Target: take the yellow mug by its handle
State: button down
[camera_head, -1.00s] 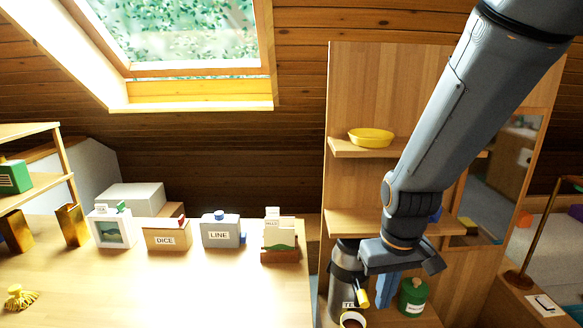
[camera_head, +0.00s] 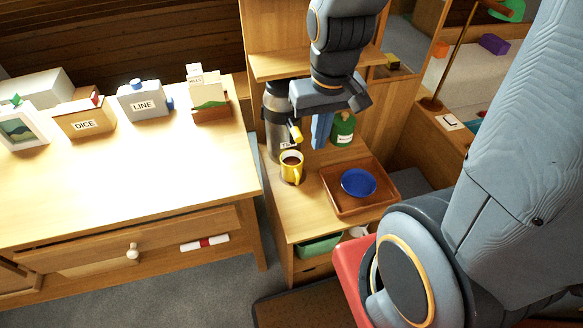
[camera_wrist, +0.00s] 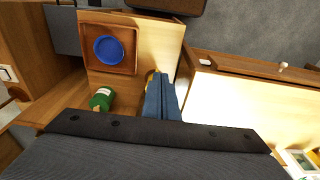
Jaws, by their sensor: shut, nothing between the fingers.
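The yellow mug (camera_head: 291,168) stands upright on the low wooden cabinet top, with dark contents and its handle toward the right front. My gripper (camera_head: 321,133) hangs above and to the right of the mug, blue fingers pointing down, shut and empty. It appears apart from the mug. In the wrist view the shut fingers (camera_wrist: 160,82) cover most of the mug; only a yellow sliver (camera_wrist: 149,74) shows beside them.
A grey flask (camera_head: 275,118) with a yellow part stands just behind the mug. A green canister (camera_head: 342,129) stands behind my fingers. A brown tray (camera_head: 338,196) with a blue bowl (camera_head: 358,182) lies to the right. A shelf (camera_head: 275,66) is above.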

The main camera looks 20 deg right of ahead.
aim_at(292, 160)
jog(key=k, duration=0.5)
jog(key=z, duration=3.45)
jog(key=k, duration=2.05)
jog(key=u, duration=2.2)
